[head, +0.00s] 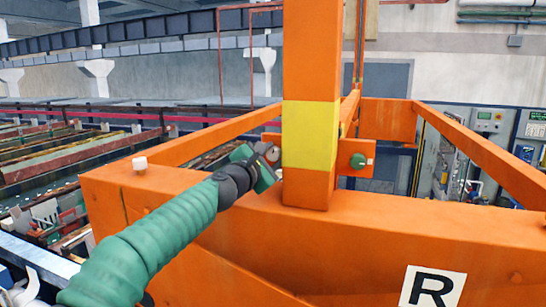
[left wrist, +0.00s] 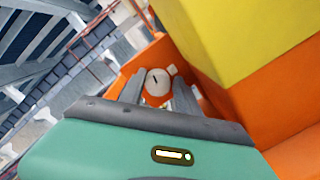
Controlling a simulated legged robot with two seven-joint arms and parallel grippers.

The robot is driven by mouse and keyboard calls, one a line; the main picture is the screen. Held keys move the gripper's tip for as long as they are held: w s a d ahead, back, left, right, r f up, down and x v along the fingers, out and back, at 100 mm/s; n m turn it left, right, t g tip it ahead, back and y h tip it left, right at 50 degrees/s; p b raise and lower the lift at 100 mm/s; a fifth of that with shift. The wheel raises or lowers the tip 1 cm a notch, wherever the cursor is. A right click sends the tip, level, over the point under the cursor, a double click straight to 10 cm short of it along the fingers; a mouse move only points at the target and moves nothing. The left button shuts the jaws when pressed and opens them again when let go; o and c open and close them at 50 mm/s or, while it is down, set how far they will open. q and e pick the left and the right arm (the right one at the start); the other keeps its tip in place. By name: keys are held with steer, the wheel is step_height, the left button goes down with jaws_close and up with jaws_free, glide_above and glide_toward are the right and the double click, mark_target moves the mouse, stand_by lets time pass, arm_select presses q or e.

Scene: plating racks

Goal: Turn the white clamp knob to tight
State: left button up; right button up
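The white clamp knob (left wrist: 158,80) shows in the left wrist view as a round white face with a short dark mark, set on an orange plate. My left gripper (left wrist: 158,92) points at it, with one grey finger on each side and gaps beside the knob. Contact cannot be told. In the head view my left gripper (head: 270,153) is just left of the yellow-banded orange post, and it hides the knob there. My right gripper is in neither view.
The orange post (head: 311,60) stands close right of my left gripper on a thick orange beam (head: 350,228). A green knob (head: 358,161) sits on a plate right of the post. A small white cap (head: 140,164) is on the beam's left end. An R label (head: 433,288) is in front.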

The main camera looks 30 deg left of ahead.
arm_select(q)
steer(key=shift+s+a+f, duration=0.1)
steer(key=shift+a+f, duration=0.2)
steer(key=shift+a, duration=0.2)
jaws_close()
steer(key=shift+d, duration=0.35)
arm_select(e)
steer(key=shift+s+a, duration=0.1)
arm_select(q)
steer(key=shift+a+f, duration=0.1)
steer(key=shift+a, duration=0.05)
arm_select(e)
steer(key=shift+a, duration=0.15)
arm_select(q)
steer(key=o, duration=0.7)
jaws_free()
steer(key=shift+c, duration=0.2)
steer(key=shift+w+a, duration=0.15)
steer(key=shift+w, duration=0.05)
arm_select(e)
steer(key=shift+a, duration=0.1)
